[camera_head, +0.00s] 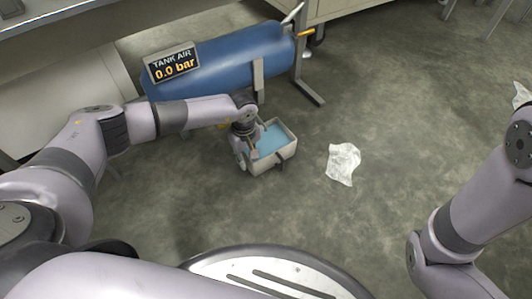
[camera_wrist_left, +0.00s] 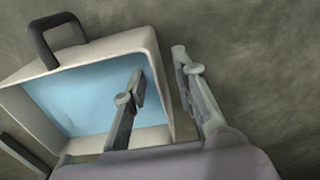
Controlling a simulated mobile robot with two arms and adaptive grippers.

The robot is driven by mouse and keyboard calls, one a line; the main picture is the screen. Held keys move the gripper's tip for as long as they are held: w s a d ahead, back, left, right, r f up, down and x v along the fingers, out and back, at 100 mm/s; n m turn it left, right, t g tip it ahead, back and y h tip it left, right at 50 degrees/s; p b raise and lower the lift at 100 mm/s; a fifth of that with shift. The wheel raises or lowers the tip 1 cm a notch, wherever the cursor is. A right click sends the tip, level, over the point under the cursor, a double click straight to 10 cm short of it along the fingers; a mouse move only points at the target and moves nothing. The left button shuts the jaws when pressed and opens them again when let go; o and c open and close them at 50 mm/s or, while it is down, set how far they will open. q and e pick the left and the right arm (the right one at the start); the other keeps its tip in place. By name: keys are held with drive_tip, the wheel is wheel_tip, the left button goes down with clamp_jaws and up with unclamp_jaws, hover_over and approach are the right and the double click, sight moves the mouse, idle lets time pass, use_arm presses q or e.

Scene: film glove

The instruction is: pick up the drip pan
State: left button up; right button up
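The drip pan (camera_head: 272,167) is a pale open box holding light blue liquid, on the floor below the front of a blue tank. It also shows in the left wrist view (camera_wrist_left: 103,46), with a dark handle (camera_wrist_left: 42,45) on one side. My left gripper (camera_head: 246,156) is at the pan's left side. In the left wrist view my left gripper (camera_wrist_left: 160,68) is open, with one finger over the inside of the pan and the other outside its wall. Contact with the wall cannot be told. My right arm shows at the right, but its gripper is out of view.
The blue tank (camera_head: 222,62) carries a sign (camera_head: 172,63) reading "TANK AIR 0.0 bar" and stands on metal legs just behind the pan. A crumpled white sheet (camera_head: 343,162) lies right of the pan. The floor around the sheet is mostly clear.

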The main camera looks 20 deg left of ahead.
use_arm(q)
drive_tip(key=shift+r, duration=0.1)
drive_tip(key=shift+c, duration=0.3)
clamp_jaws()
idle(0.5)
